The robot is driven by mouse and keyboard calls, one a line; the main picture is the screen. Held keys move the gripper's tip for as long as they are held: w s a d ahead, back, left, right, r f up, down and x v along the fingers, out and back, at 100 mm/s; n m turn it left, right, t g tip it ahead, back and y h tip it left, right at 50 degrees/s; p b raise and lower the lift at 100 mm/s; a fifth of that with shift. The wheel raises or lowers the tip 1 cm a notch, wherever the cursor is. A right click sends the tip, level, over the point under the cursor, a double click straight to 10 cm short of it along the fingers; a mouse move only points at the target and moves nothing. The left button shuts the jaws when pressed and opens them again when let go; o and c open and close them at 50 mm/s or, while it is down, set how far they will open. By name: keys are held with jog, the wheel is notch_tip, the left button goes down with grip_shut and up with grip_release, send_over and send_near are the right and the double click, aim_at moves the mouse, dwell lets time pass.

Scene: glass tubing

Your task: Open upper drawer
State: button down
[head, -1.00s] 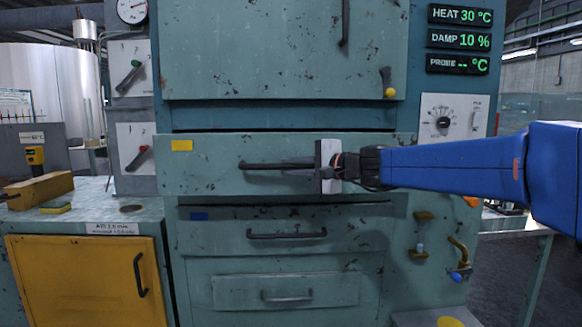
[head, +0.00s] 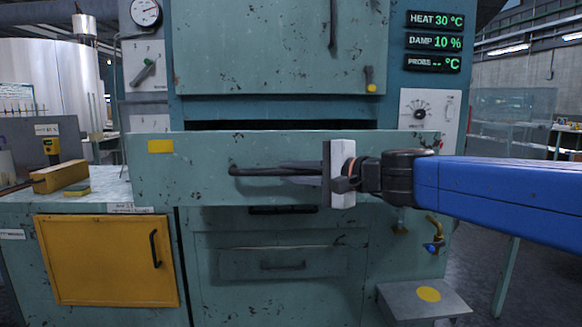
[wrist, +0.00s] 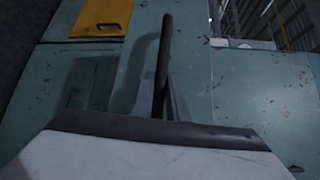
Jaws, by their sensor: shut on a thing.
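The upper drawer (head: 200,190) is the wide teal front with a yellow tag at its upper left. It stands out from the cabinet, with a dark gap (head: 280,125) above it. Its dark bar handle (head: 255,171) runs level across the front. My gripper (head: 318,178) comes from the right and is shut on the handle near its right end. In the wrist view the handle (wrist: 163,65) runs up from between the fingers (wrist: 165,108). The fingertips are partly hidden in the head view by the pale gripper body.
The lower drawers (head: 283,264) sit below, partly covered by the upper drawer. A large teal door (head: 260,50) is above. A yellow door (head: 105,260) is at lower left. A grey step with a yellow spot (head: 395,298) stands at lower right.

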jog(key=s, duration=0.7)
jog(key=shift+s, duration=0.35)
jog(key=shift+f, duration=0.1)
jog(key=c, duration=1.7)
grip_release()
jog(key=shift+c, duration=0.2)
jog(key=shift+d, duration=0.1)
jog(key=v, duration=1.7)
jog(key=shift+d, duration=0.15)
